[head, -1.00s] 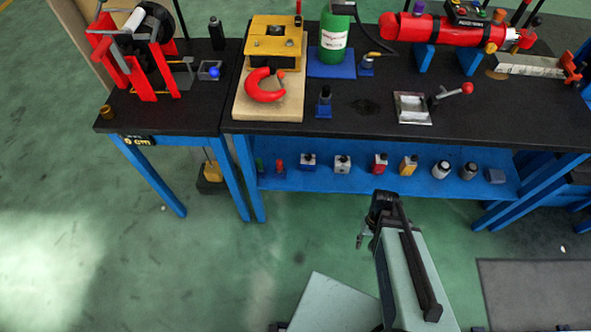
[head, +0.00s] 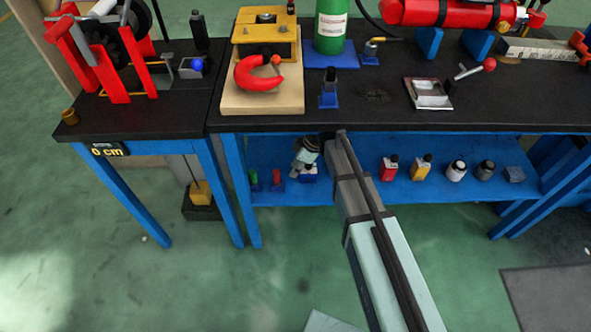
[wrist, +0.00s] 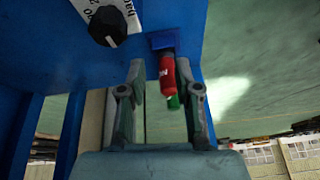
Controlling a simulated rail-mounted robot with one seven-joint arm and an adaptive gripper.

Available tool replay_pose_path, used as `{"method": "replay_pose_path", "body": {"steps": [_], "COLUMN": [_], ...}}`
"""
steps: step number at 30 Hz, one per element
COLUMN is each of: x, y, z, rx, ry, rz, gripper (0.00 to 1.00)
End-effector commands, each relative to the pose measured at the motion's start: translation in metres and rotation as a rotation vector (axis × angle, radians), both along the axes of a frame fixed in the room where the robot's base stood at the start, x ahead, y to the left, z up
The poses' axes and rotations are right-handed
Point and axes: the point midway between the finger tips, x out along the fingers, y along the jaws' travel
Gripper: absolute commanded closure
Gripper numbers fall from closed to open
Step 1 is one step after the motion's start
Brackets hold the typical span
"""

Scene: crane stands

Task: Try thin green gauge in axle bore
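The green gauge (head: 253,181) stands upright on the lower shelf's left end, left of a similar red gauge (head: 277,180). In the wrist view the red gauge (wrist: 167,75) is nearer, with the green gauge (wrist: 173,102) mostly hidden behind it. My gripper (head: 298,170) is at the shelf, to the right of both gauges. In the wrist view its fingers (wrist: 159,92) are open, and both gauges show between them in the picture, apart from the fingers. A black wheel (head: 128,42) sits in a red stand (head: 70,45) at upper left. I cannot make out the axle bore.
The black bench top (head: 300,122) overhangs the blue lower shelf (head: 345,190). Several more bottles stand along the shelf to the right. A blue leg (head: 245,190) stands left of the gauges.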

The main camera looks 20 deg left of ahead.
Motion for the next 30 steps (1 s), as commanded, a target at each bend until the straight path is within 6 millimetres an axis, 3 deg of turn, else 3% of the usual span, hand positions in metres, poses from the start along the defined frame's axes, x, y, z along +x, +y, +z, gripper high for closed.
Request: {"method": "replay_pose_path", "body": {"steps": [4,11,30], "x": [-0.003,-0.007,-0.051], "y": [0.000,0.008,0.105], "z": [0.000,0.000,-0.001], "rx": [0.019,0.024,0.023], "ry": [-0.028,-0.041,-0.042], "rz": [0.108,0.144,0.141], "gripper": [0.67,0.67,0.67]}}
